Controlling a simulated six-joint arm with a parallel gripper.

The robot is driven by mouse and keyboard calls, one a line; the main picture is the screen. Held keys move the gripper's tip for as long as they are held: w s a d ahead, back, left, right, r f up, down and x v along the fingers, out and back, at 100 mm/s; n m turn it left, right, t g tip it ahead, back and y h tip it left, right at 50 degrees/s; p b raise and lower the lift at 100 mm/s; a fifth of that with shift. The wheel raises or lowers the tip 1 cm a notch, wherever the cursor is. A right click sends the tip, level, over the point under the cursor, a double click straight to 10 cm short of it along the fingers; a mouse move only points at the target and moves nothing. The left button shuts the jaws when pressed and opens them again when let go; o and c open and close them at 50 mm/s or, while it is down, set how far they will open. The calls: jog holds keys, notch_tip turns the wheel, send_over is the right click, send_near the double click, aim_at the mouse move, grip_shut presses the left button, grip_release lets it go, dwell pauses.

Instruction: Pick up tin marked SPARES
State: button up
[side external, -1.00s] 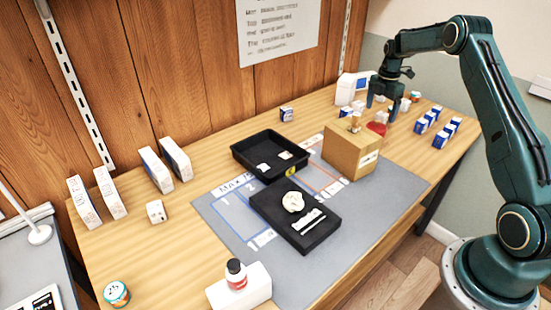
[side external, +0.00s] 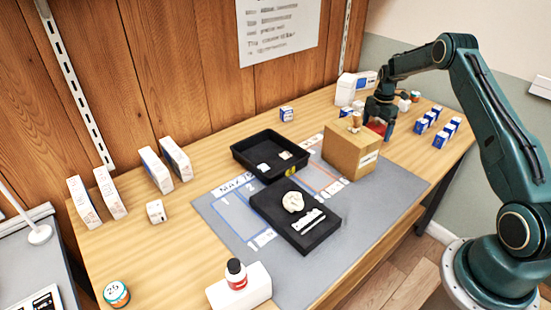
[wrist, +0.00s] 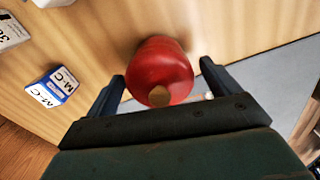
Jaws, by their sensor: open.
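No lettering reading SPARES is legible in either view. A rounded red object (wrist: 160,65) with a small tan disc or knob lies between the fingers of my gripper (wrist: 162,76) in the wrist view. It also shows as a red patch (side external: 376,128) in the side view, partly hidden by my gripper (side external: 379,129). My gripper is open and low around it, with a finger on each side. I cannot tell whether either finger touches it. A small round tin (side external: 116,293) with a teal side and unclear label stands at the front left, far from my gripper.
A cardboard box (side external: 350,158) stands close to my gripper on the left. Several small blue-and-white boxes (side external: 421,125) stand to the right. A blue-and-white M-C box (wrist: 52,87) lies left of the fingers in the wrist view. A black tray (side external: 245,158) sits mid-table.

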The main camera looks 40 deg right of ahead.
jog(key=shift+f, duration=1.15)
jog(key=c, duration=1.8)
